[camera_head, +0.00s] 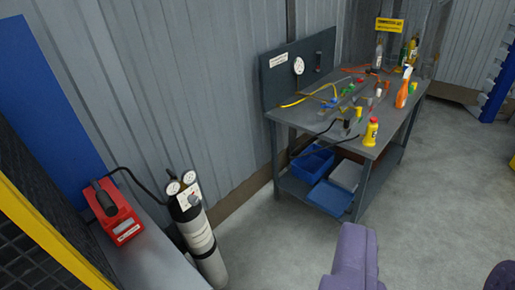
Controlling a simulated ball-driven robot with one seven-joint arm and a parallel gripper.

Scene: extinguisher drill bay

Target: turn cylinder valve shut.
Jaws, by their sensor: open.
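A cylinder (206,258) with a pale label band and a black upper part stands upright at the lower left, beside a grey bench. Two round white gauges (181,182) sit at its top. A small grey knob (194,200), which looks like the cylinder valve, is on the front of the head below the gauges. A black hose runs from the head to the left. I cannot tell how far the valve is turned. Purple parts of my own body show at the bottom right, well apart from the cylinder. I cannot make out gripper fingers.
A red case (115,214) sits on the grey bench (165,262), beside a yellow-framed mesh panel (45,235). A workbench (376,148) holds tools, bottles and hoses, with blue bins (312,162) below. The floor (275,240) between cylinder and workbench is clear.

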